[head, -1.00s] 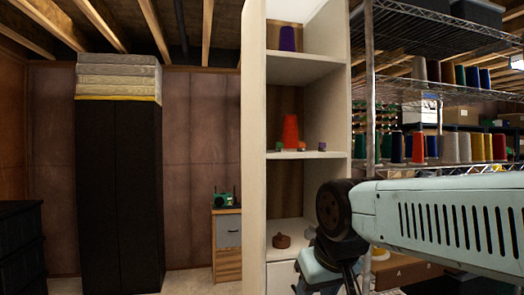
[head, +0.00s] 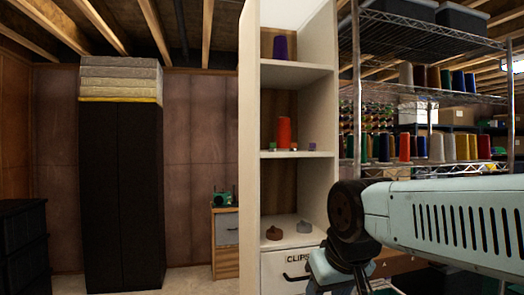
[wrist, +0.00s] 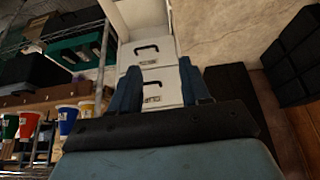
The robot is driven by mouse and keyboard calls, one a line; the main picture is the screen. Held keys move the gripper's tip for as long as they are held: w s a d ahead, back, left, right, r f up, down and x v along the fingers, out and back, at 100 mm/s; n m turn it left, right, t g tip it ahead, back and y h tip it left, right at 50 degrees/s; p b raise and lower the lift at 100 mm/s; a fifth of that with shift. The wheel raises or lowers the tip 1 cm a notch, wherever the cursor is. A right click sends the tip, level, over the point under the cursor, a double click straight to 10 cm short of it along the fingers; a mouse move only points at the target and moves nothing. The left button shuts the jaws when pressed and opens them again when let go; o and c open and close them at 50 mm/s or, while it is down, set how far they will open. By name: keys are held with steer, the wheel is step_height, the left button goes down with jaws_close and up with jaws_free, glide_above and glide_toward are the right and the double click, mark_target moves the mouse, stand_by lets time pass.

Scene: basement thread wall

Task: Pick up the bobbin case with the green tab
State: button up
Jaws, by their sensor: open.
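On the middle shelf of a white open cabinet, several tiny items stand around a red-orange thread cone (head: 284,131). One at the left has a green patch and may be the bobbin case with the green tab (head: 272,146). Another small item (head: 312,147) sits to the right; at this size I cannot read its tab colour surely. My gripper (head: 338,283) is low at the front right, below the shelf and apart from these items. In the wrist view its two blue fingers (wrist: 162,84) are spread with nothing between them, facing drawer fronts.
A brown piece (head: 274,233) and a grey piece (head: 304,226) lie on the lower shelf, above a drawer (head: 286,272) marked CLIPS. A purple cone (head: 280,47) is on the top shelf. A wire rack (head: 430,100) with thread cones stands right; a black cabinet (head: 120,190) stands left.

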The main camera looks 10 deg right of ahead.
steer(key=shift+o, duration=0.7)
steer(key=w+d+r, duration=0.1)
steer(key=w+r, duration=0.2)
steer(key=r, duration=0.2)
steer(key=shift+w+d, duration=0.15)
steer(key=shift+d, duration=0.05)
steer(key=w+r+t, duration=0.1)
steer(key=w+r, duration=1.2)
steer(key=r, duration=0.4)
steer(key=w+r, duration=1.4)
steer(key=r, duration=0.2)
glide_toward(272, 147)
steer(key=w+f, duration=0.2)
steer(key=shift+w, duration=0.3)
steer(key=shift+d+x, duration=0.2)
steer(key=shift+x, duration=2.45)
steer(key=shift+c, duration=0.5)
jaws_close()
steer(key=shift+r, duration=0.1)
